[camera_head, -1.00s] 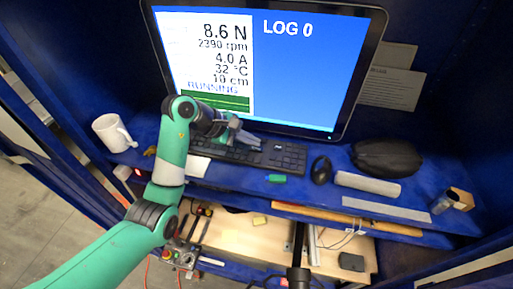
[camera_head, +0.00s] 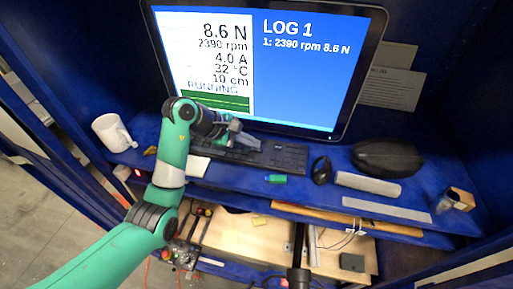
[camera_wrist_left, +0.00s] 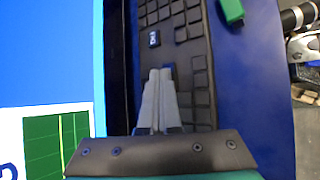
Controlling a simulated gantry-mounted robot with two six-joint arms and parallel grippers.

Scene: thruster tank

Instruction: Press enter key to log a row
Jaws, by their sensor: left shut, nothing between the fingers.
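The black keyboard (camera_head: 285,156) lies on the blue shelf below the monitor (camera_head: 262,62). The monitor reads "LOG 1" with the row "1: 2390 rpm 8.6 N", and "RUNNING" on its left half. My left gripper (camera_head: 245,139) is over the left part of the keyboard, shut and empty. In the left wrist view its fingertips (camera_wrist_left: 160,73) are together over the keys of the keyboard (camera_wrist_left: 193,75), beside a blue key partly hidden by them. A dark key with white lettering (camera_wrist_left: 154,39) lies beyond the tips. Whether the tips touch a key is unclear. My right gripper is not in view.
A white mug (camera_head: 112,133) stands at the shelf's left. A green block (camera_head: 276,179), a black mouse (camera_head: 321,170), a grey roll (camera_head: 368,184) and a black case (camera_head: 387,158) lie right of or in front of the keyboard. A wooden bench (camera_head: 255,238) is below.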

